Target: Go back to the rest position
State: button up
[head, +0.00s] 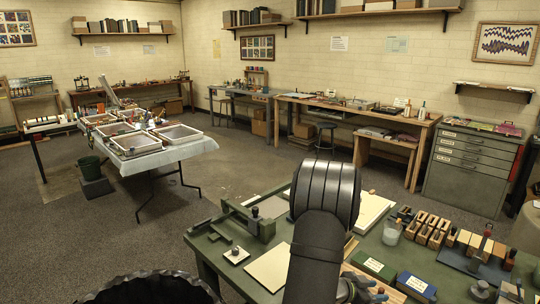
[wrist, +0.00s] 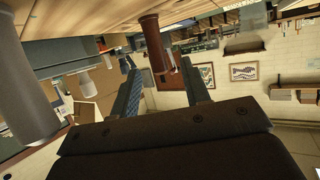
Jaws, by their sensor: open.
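My gripper (wrist: 162,80) shows in the wrist view with its two dark fingers spread apart. Nothing is held between them. Farther off, a reddish-brown post (wrist: 155,45) shows in the gap between the fingers; I cannot tell what it belongs to. In the head view my dark arm rises from the bottom edge over the green worktable (head: 222,262).
The green worktable holds a pale board (head: 270,267), a blue box (head: 416,287), a green box (head: 374,265), a clear cup (head: 391,232) and several wooden blocks. A table with marbling trays (head: 138,143) stands at left. Open carpet (head: 240,165) lies between.

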aim_at(380, 290)
jog(key=shift+x, duration=1.55)
jog(key=shift+r, duration=0.1)
jog(key=shift+a, duration=0.1)
jog(key=shift+s+a, duration=0.1)
jog(key=shift+a, duration=0.15)
jog(key=v, duration=1.6)
jog(key=x, duration=1.6)
jog(key=shift+d, duration=0.4)
notch_tip(380, 290, up, 4)
jog(key=shift+r, duration=1.2)
